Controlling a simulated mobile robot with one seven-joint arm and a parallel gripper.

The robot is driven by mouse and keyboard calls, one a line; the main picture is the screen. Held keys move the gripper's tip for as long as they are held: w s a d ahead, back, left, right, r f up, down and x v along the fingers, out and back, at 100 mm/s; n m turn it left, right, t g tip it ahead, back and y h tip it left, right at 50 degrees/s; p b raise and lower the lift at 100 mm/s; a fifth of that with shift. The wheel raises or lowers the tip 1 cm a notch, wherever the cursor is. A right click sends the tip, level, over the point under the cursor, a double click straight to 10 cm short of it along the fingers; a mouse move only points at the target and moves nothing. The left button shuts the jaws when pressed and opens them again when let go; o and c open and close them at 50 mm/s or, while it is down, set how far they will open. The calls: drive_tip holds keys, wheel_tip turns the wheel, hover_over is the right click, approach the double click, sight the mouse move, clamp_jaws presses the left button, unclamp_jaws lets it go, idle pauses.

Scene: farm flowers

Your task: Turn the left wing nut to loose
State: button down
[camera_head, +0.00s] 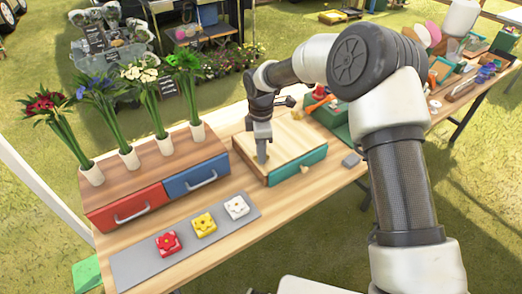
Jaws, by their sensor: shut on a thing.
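A wooden press-like box (282,146) with a pale top and a teal front (300,167) stands on the table, right of the two drawers. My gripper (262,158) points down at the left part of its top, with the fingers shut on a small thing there. This is where the left wing nut sits. The nut is hidden by the fingers, so its turn cannot be seen. A small pale knob (304,169) is on the teal front.
Red (137,203) and blue (197,178) drawers stand left, topped by several flower vases. A grey mat (140,263) with red, yellow and white flower blocks lies in front. Bare tabletop shows in front of the press.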

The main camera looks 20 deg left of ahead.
drive_tip(key=n+p, duration=0.1)
drive_tip(key=n, duration=0.3)
drive_tip(key=shift+n, duration=0.4)
idle(0.4)
drive_tip(key=c, duration=1.6)
unclamp_jaws()
wheel_tip(320, 180, up, 18)
drive_tip(key=shift+f, duration=0.25)
